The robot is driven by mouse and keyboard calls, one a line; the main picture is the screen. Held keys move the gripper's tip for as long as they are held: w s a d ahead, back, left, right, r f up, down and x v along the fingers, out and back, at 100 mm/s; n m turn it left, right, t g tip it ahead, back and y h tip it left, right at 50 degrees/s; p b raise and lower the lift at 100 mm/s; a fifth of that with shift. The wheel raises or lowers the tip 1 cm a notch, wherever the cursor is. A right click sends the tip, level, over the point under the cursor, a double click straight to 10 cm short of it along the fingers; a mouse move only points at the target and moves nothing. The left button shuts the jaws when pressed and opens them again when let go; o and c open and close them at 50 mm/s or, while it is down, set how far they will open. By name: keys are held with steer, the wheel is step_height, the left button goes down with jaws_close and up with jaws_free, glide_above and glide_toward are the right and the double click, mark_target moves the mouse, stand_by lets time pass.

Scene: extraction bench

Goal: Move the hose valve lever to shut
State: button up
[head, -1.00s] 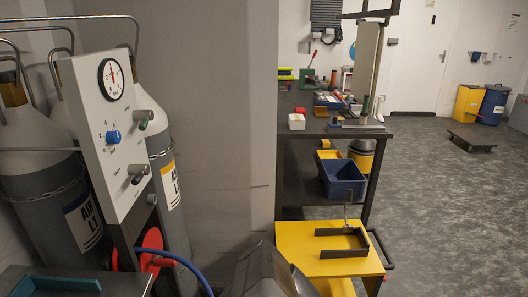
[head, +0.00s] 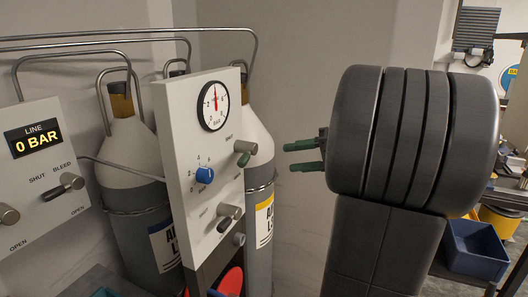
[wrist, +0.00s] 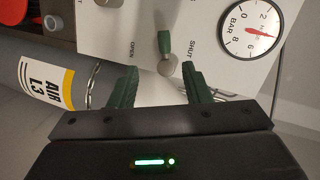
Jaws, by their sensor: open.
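The lever with a green grip (head: 243,159) is on the white panel below the pressure gauge, beside a SHUT label. In the wrist view the green lever (wrist: 164,42) sticks out from its grey pivot, pointing up the picture between the OPEN label on the left and SHUT on the right. I cannot tell for certain that it is the hose valve lever. My gripper (head: 302,156) has green fingers, open and empty, pointing at the panel from the right with a gap to it. In the wrist view the fingers (wrist: 160,72) lie to either side of the lever's line.
The panel also carries a gauge (head: 213,107), a blue knob (head: 204,175) and a black-gripped lever (head: 229,214). A second panel with a 0 BAR display (head: 33,139) stands left. Gas cylinders (head: 135,145) stand behind. A blue bin (head: 475,250) is at right.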

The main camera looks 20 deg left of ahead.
mark_target(247, 157)
steer(key=x, duration=0.4)
steer(key=p+x, duration=0.1)
steer(key=x, duration=0.4)
steer(key=p+x, duration=0.1)
steer(key=x, duration=0.3)
steer(key=shift+w+a+r, duration=0.1)
steer(key=shift+a+r, duration=0.2)
steer(key=shift+a, duration=0.15)
steer(key=c, duration=0.9)
steer(key=shift+r+m+g+p, duration=0.3)
steer(key=shift+r+m+p, duration=0.2)
steer(key=shift+p, duration=0.15)
steer(key=shift+c, duration=0.2)
steer(key=shift+r+m+g+y+p, duration=0.25)
steer(key=shift+m+p, duration=0.2)
steer(key=shift+m, duration=0.25)
steer(key=o, duration=0.9)
